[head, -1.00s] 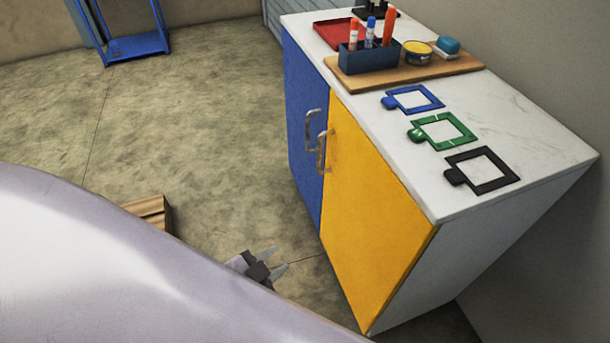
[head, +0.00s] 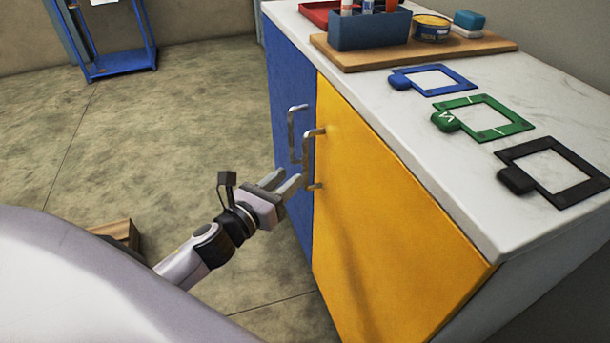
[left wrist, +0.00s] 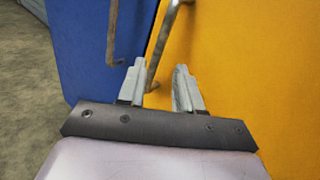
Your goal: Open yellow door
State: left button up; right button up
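The yellow door (head: 375,210) of the cabinet is shut, with a metal bar handle (head: 309,158) near its left edge. My left gripper (head: 286,184) is open just in front of the lower part of this handle. In the left wrist view the yellow door (left wrist: 250,70) fills the right side. The yellow door's handle (left wrist: 159,50) runs down toward the space between the fingers (left wrist: 160,88), close to the left finger. I cannot tell whether the handle is between the fingers. My right gripper is not in view.
The blue door (head: 288,110) with its own handle (head: 293,135) is just left of the yellow one. The white countertop (head: 440,140) holds frames and a wooden board (head: 400,52). A wooden box (head: 117,234) lies on the floor at left. Floor before the cabinet is clear.

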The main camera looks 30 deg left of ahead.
aim_at(303, 163)
pick_arm(q)
jog(key=shift+w+m, duration=0.6)
jog(key=shift+m, duration=0.2)
jog(key=shift+w+d+b, duration=0.2)
jog(key=shift+w+b, duration=0.05)
jog(key=shift+w, duration=1.4)
jog(key=shift+w+d+b, duration=0.2)
jog(key=shift+w, duration=1.4)
grip_shut()
